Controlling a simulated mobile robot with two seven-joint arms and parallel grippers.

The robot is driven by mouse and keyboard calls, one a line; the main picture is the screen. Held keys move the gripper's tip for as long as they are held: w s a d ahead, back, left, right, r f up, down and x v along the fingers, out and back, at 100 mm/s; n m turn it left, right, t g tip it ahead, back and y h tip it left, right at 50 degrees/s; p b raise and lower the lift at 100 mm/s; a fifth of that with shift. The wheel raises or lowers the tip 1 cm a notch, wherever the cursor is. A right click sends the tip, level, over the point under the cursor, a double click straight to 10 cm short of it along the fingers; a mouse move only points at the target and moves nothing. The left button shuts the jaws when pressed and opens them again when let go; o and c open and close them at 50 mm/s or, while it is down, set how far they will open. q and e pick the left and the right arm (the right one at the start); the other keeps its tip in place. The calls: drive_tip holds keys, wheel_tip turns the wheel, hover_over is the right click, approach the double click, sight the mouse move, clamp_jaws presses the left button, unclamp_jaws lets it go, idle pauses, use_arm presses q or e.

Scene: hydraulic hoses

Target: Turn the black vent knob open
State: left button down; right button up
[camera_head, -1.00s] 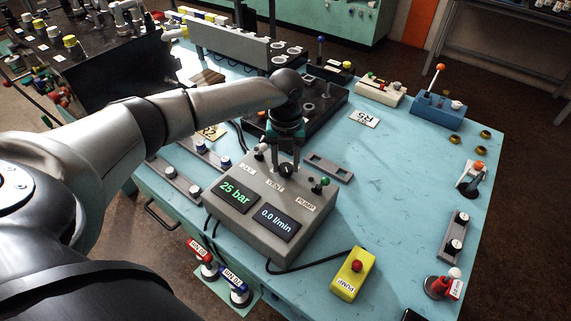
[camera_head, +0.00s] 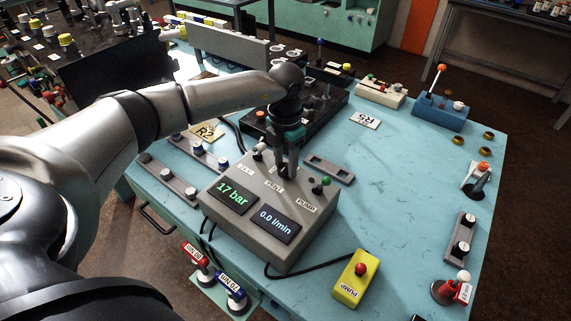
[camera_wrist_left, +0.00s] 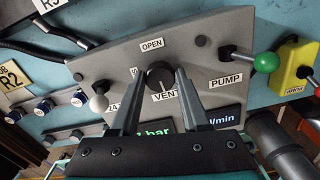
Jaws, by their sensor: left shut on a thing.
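The black vent knob (camera_wrist_left: 160,75) sits on top of the grey control box (camera_head: 240,225), between the VENT and OPEN labels in the left wrist view. My left gripper (camera_head: 286,172) reaches down onto it from above, and its two fingers (camera_wrist_left: 160,82) are shut on the knob from both sides. In the head view the fingers mostly hide the knob. The pressure display (camera_head: 231,197) reads 17 bar and the flow display (camera_head: 275,222) reads 0.0 l/min. My right gripper is not in view.
A green-tipped lever (camera_head: 323,184) stands right of the knob and a white-tipped lever (camera_wrist_left: 98,102) left of it. Hose fittings (camera_head: 230,285) stand at the front edge.

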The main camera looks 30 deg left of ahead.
sight(286, 167)
use_arm(q)
drive_tip(key=shift+r+m, duration=0.1)
drive_tip(key=shift+m, duration=0.5)
drive_tip(key=shift+c, duration=1.9)
unclamp_jaws()
wheel_tip(286, 167, up, 15)
drive_tip(key=shift+b, duration=0.3)
